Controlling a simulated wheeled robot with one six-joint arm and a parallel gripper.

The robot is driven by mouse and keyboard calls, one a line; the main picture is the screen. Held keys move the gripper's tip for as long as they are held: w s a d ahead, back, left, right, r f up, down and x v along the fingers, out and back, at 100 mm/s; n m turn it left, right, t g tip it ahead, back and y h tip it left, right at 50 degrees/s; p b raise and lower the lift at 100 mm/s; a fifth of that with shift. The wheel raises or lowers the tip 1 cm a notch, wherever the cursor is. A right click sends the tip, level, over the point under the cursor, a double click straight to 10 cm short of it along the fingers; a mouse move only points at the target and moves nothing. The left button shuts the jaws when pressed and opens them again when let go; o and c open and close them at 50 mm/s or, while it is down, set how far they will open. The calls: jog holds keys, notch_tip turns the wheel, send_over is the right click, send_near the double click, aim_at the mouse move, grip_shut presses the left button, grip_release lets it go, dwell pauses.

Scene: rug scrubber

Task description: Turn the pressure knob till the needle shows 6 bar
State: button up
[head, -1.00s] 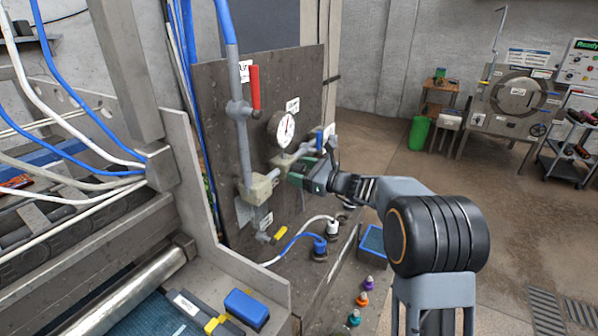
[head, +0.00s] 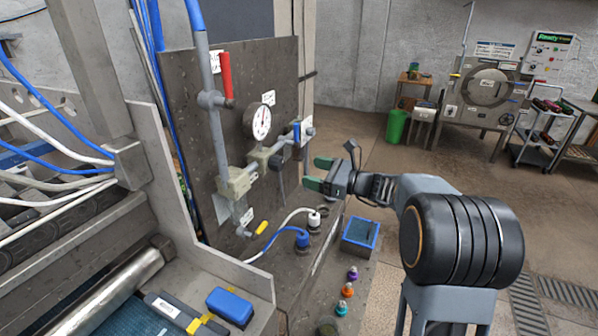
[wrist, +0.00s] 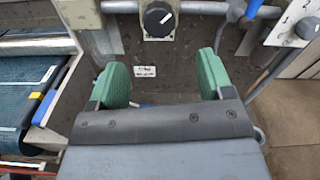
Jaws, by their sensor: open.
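The round white pressure gauge (head: 262,120) with a dark rim is on the grey panel. Its needle points roughly upward, but its numbers are too small to read. Below it is a beige valve body (head: 256,158). In the wrist view, the black pressure knob (wrist: 158,19) with a white mark sits on that body, beyond the fingertips near the top edge. My gripper (head: 317,173) has green finger pads and is to the right of the valve, apart from it. In the wrist view my gripper (wrist: 163,72) is open, with nothing between its fingers.
A red lever (head: 227,75) and a blue-handled valve (head: 297,131) flank the gauge. A second dark knob (wrist: 306,27) is at the wrist view's upper right. Blue and white hose plugs, a blue tray (head: 361,234) and coloured fittings lie below. Open floor is on the right.

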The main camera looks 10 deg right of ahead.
jog(key=shift+v, duration=1.25)
jog(key=v, duration=0.9)
